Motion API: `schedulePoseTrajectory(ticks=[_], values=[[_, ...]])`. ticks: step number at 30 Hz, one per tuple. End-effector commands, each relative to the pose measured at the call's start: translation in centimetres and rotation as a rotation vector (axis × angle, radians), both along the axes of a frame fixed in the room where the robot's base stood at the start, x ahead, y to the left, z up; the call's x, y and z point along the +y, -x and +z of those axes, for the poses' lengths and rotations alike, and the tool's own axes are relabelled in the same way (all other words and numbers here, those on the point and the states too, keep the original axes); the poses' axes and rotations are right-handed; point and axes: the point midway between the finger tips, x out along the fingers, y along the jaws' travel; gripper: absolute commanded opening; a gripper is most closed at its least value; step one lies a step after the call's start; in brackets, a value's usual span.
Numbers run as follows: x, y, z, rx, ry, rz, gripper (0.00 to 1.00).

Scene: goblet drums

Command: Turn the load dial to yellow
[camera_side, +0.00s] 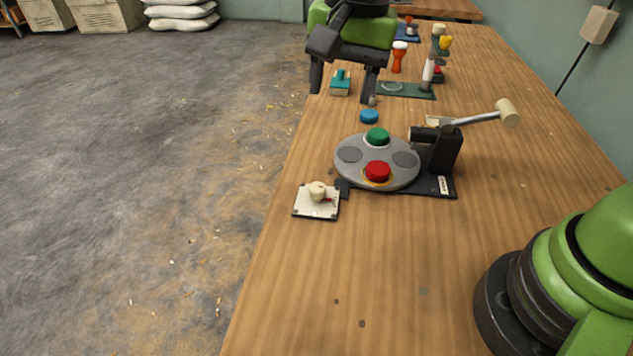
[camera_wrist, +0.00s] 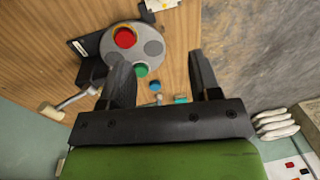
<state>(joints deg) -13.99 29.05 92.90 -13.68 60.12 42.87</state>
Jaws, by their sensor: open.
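What looks like the load dial is a cream knob (camera_side: 317,190) on a square white plate (camera_side: 303,208) at the table's left edge, in front of the grey turntable. A small red mark shows beside the knob; I cannot make out a yellow mark or the pointer's direction. In the wrist view only part of the white plate (camera_wrist: 158,5) shows, at the top edge. My gripper (camera_side: 342,93) is open and empty at the far side of the turntable, well away from the dial. Its two spread fingers (camera_wrist: 158,68) also show in the wrist view.
The grey turntable (camera_side: 350,175) bears a red piece (camera_side: 377,171) and a green piece (camera_side: 377,136). A lever press (camera_side: 443,150) stands at its right. A blue disc (camera_side: 369,116) and a teal block (camera_side: 340,84) lie beyond. The near table (camera_side: 320,290) is clear.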

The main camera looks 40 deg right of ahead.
Motion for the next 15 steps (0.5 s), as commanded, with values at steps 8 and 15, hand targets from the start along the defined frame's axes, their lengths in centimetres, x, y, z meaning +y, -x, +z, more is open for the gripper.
schedulePoseTrajectory(ticks=[8,15], values=[[2.4,-2.4,-8.1,0.126,0.068,-0.114,0.57],[2.7,-2.5,-10.5,0.142,0.08,-0.134,0.57]])
